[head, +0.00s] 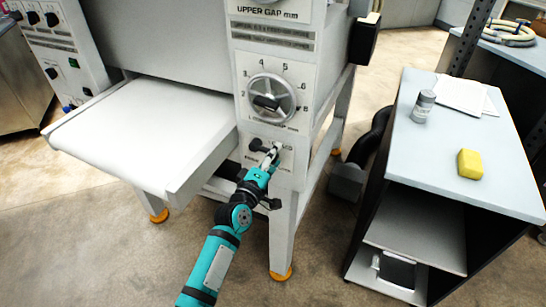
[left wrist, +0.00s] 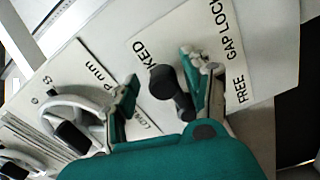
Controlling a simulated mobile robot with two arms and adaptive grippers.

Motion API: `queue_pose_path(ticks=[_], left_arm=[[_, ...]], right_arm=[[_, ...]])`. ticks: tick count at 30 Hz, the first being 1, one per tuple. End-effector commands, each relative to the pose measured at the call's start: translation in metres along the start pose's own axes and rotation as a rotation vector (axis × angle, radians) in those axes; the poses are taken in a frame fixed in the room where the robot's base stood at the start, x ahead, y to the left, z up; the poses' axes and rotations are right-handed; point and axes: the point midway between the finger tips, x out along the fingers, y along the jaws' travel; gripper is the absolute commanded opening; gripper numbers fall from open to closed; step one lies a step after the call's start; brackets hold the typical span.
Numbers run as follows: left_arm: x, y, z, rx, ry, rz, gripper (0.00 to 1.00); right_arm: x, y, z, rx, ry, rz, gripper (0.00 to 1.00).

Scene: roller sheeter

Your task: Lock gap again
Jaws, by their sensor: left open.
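The gap lock plate (head: 284,163) is on the machine's front leg panel, below the numbered lower dial. Its black lever (head: 257,145) shows at the plate's left side. In the left wrist view the black lever (left wrist: 172,88) lies near the end of the "LOCKED" label, with "FREE" (left wrist: 240,90) to the right. I cannot tell its exact setting. My left gripper (head: 271,157) is at the plate, partly covering it. In the left wrist view its fingers (left wrist: 165,95) are apart, on either side of the lever; contact cannot be told. My right gripper is out of view.
The lower gap dial (head: 272,101) is just above the plate. A white conveyor table (head: 145,130) juts out to the left. A cart (head: 425,150) on the right bears a grey jar (head: 424,106) and a yellow block (head: 471,163).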

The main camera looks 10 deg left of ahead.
Motion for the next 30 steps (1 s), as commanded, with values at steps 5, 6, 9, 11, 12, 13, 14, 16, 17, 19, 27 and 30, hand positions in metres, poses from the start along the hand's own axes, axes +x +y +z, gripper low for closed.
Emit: queue_pose_path(ticks=[5, 6, 9, 11, 12, 13, 14, 16, 17, 19, 27, 30], left_arm=[[-0.005, -0.002, 0.001, -0.001, -0.002, -0.004, 0.49], [-0.009, -0.002, 0.001, -0.001, -0.002, -0.004, 0.49], [-0.025, -0.003, 0.001, -0.001, -0.002, -0.005, 0.49], [-0.037, -0.003, 0.001, -0.001, -0.002, -0.005, 0.49], [-0.046, -0.003, 0.001, 0.0, -0.002, -0.005, 0.49], [-0.053, -0.003, 0.001, 0.0, -0.002, -0.005, 0.49], [-0.06, -0.003, 0.001, 0.0, -0.002, -0.005, 0.49], [-0.075, -0.003, 0.001, 0.0, -0.001, -0.005, 0.49], [-0.081, -0.003, 0.001, 0.0, -0.001, -0.004, 0.49], [-0.093, -0.002, 0.0, 0.0, -0.002, -0.003, 0.49], [-0.119, -0.001, 0.0, 0.0, -0.001, -0.001, 0.49], [-0.12, 0.0, 0.0, 0.0, 0.0, 0.0, 0.49]], right_arm=[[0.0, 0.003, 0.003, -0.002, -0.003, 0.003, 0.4], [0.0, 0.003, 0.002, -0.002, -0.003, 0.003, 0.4], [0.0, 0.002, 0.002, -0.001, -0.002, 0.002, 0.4], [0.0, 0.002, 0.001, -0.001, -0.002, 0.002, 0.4], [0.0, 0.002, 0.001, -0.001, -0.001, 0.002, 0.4], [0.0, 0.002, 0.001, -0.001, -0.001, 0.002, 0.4], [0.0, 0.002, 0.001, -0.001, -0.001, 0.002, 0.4], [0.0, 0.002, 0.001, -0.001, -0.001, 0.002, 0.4], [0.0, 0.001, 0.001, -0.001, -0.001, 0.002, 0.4], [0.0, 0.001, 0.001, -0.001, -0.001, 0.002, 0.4], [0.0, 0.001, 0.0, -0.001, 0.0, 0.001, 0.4], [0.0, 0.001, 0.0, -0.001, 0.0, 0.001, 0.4]])
